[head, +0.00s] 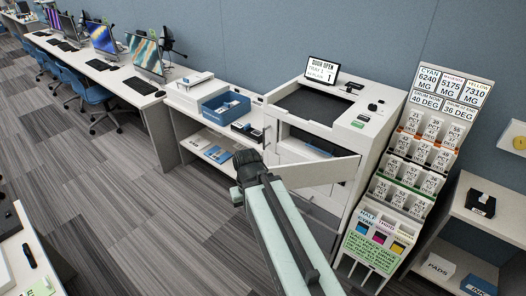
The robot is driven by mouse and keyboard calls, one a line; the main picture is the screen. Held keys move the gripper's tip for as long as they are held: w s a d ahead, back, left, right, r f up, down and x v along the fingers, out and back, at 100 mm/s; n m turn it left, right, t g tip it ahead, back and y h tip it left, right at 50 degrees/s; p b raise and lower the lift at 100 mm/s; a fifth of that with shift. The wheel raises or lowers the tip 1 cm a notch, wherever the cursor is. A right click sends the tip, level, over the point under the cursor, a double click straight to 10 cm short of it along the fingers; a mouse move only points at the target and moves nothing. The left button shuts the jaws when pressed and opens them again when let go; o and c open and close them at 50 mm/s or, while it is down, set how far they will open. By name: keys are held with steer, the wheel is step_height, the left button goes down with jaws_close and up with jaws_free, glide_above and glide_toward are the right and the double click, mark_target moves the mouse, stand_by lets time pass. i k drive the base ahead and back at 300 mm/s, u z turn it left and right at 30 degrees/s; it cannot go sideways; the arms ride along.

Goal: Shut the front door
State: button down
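The front door (325,172) is a white panel standing open from the front of a white machine (372,125). It juts out toward the left, and a dark opening (312,143) shows above and behind it. A small screen (322,71) on top of the machine reads "DOOR OPEN". My gripper (248,163) is dark and sits at the door's left, free end. My arm hides part of the door's lower left. I cannot tell whether the gripper touches the door, or whether its fingers are open or shut.
A side table (184,98) with a blue bin (226,108) stands left of the machine. A rack of labelled cards (416,160) stands close on its right, then a shelf (490,212) with boxes. Desks with monitors run back left.

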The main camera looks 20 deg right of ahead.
mark_target(307, 174)
steer(key=u, duration=2.3)
steer(key=k, duration=1.85)
steer(key=z, duration=0.7)
steer(key=i, duration=1.65)
steer(key=u, duration=0.05)
